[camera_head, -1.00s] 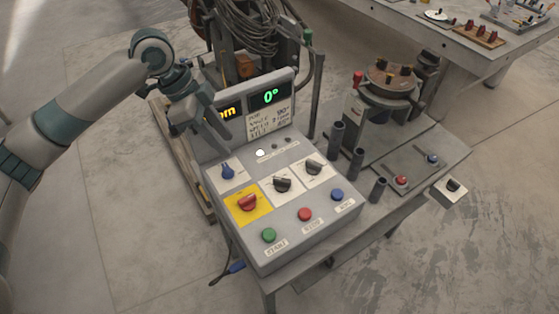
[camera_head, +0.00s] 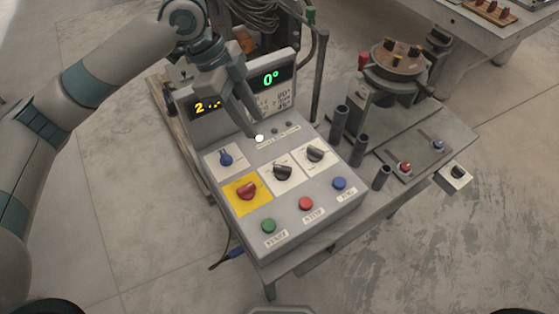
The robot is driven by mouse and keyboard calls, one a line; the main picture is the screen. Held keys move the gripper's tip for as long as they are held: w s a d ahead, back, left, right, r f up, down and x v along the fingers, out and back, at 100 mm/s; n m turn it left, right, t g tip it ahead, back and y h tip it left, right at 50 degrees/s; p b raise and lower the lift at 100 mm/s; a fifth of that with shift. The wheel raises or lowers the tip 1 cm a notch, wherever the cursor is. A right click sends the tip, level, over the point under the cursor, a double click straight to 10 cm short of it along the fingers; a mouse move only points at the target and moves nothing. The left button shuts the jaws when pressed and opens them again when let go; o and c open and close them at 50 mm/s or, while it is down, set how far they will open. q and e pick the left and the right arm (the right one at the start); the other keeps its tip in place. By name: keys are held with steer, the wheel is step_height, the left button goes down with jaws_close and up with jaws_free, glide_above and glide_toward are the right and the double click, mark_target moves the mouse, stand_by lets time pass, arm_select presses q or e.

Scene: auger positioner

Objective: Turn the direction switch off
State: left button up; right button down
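The grey control panel (camera_head: 330,211) has a blue knob (camera_head: 226,158) on a white plate, a red knob (camera_head: 247,190) on a yellow plate and two black knobs, a left one (camera_head: 282,171) and a right one (camera_head: 315,153), on white plates. The plate labels are too small to read, so I cannot tell which is the direction switch. My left gripper (camera_head: 247,122) looks open and empty, above the panel's upper part, behind the knobs and apart from them. It partly covers the display. My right gripper is not in view.
Green (camera_head: 268,226), red (camera_head: 306,203) and blue (camera_head: 339,183) buttons line the panel's front. A display (camera_head: 271,79) stands behind. A round fixture (camera_head: 397,61) and dark upright tubes (camera_head: 360,150) stand right. A small switch box (camera_head: 455,176) sits at the right edge.

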mark_target(282, 167)
arm_select(q)
steer(key=p+x, duration=0.4)
steer(key=x, duration=1.2)
steer(key=shift+d+f, duration=0.1)
steer(key=shift+f, duration=0.1)
jaws_close()
